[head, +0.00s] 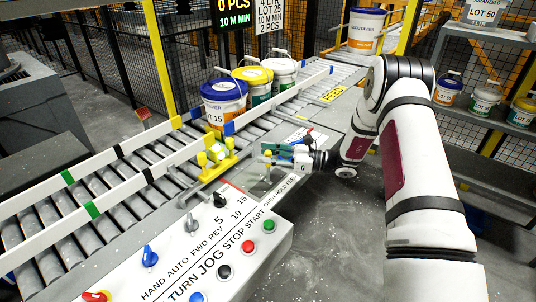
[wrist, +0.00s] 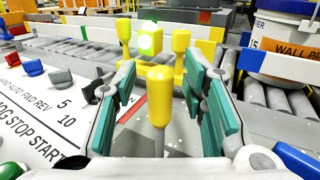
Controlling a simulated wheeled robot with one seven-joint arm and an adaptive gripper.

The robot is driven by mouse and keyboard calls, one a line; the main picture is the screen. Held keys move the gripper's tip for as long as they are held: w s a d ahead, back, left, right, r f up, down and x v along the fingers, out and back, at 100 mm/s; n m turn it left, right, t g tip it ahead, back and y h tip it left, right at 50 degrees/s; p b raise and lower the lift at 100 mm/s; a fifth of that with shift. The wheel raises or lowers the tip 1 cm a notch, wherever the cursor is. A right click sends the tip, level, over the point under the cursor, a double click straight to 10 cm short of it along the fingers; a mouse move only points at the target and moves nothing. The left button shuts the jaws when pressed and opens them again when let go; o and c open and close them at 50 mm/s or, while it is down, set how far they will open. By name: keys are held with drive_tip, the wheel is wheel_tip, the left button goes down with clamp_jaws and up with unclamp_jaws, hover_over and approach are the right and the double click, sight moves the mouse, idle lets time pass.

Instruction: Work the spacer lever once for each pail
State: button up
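The spacer lever is a yellow rounded handle (wrist: 160,98) on a thin stem, upright between my fingers in the wrist view; it also shows in the head view (head: 267,158). My gripper (wrist: 163,112) is open, its teal-padded fingers on either side of the lever with gaps at both sides. In the head view my gripper (head: 284,157) is low beside the conveyor. A yellow spacer stop (head: 218,160) with posts stands at the rails; a lit green lamp (wrist: 150,40) shows on it. A blue-lidded pail (head: 223,108), a yellow-lidded pail (head: 254,86) and a white-lidded pail (head: 283,75) queue behind it.
A control panel (head: 215,245) with knobs and buttons lies left of my gripper. The roller conveyor (head: 75,235) is empty below the stop. Another pail (head: 362,32) stands farther up. A shelf (head: 500,125) with small pails is at right. A display (head: 234,14) reads 0 PCS.

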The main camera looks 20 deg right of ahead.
clamp_jaws()
idle(0.3)
